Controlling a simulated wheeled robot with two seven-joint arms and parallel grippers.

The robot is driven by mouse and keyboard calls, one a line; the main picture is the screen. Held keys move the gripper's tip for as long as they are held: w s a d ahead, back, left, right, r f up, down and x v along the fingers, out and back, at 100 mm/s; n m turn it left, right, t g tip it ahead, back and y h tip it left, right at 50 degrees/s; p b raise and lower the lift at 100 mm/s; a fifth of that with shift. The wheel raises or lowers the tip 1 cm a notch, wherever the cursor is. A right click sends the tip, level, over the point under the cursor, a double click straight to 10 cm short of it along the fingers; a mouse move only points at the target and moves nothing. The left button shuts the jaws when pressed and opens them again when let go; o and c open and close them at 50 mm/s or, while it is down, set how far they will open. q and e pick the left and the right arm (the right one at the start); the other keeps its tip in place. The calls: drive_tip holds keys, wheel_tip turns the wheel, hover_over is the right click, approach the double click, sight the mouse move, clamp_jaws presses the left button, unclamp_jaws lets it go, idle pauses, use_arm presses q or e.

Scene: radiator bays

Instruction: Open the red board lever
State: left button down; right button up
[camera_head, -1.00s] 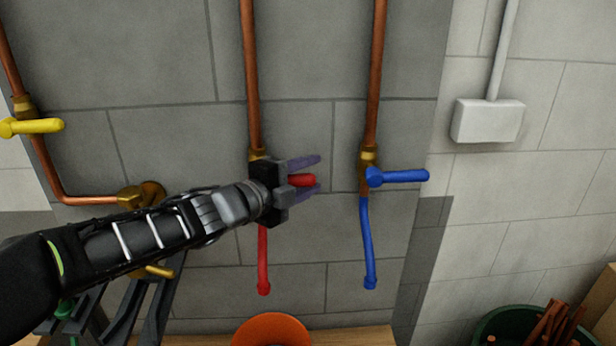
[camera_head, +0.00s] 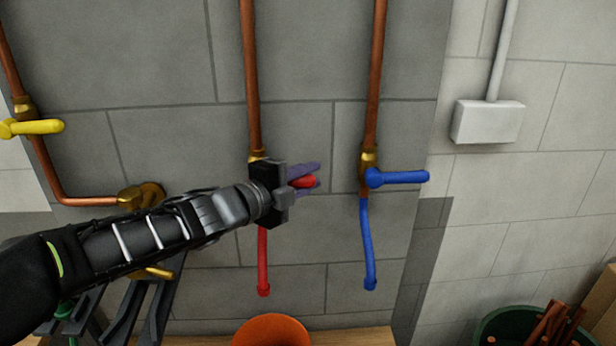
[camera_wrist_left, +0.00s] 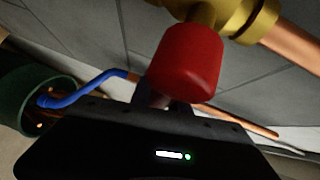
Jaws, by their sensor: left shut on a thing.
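The red lever (camera_head: 305,182) sits on a brass valve (camera_head: 256,157) on the middle copper pipe, and its tip points right, roughly level. My left gripper (camera_head: 307,180) is shut on the red lever, one finger above and one below it. The gripper body hides the lever's hub in the head view. In the left wrist view the red hub (camera_wrist_left: 187,62) shows large beside the brass fitting (camera_wrist_left: 245,18). A red hose (camera_head: 263,262) hangs below the valve. My right gripper is not in view.
A blue lever (camera_head: 400,177) on the pipe to the right points right, with a blue hose below. A yellow lever (camera_head: 35,127) is at far left. An orange bucket (camera_head: 271,331) stands below. A white box (camera_head: 488,121) is on the right wall.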

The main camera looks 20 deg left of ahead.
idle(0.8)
use_arm(q)
drive_tip(key=shift+r+n+t+b, duration=0.15)
drive_tip(key=shift+n+t+b, duration=0.2)
drive_tip(key=shift+b, duration=0.7)
drive_tip(key=r+n+t+b, duration=0.1)
drive_tip(key=r+n+b, duration=0.1)
drive_tip(key=b, duration=0.3)
drive_tip(key=a+r+n+t+b, duration=0.1)
drive_tip(key=r+n+t+b, duration=0.1)
drive_tip(key=b, duration=0.3)
drive_tip(key=s+a+r+n+t+b, duration=0.1)
drive_tip(key=r+n+t+b, duration=0.1)
drive_tip(key=b, duration=0.3)
drive_tip(key=shift+t+h, duration=0.25)
drive_tip(key=shift+h, duration=0.05)
drive_tip(key=c, duration=1.3)
unclamp_jaws()
drive_tip(key=shift+r, duration=0.1)
drive_tip(key=shift+o, duration=0.2)
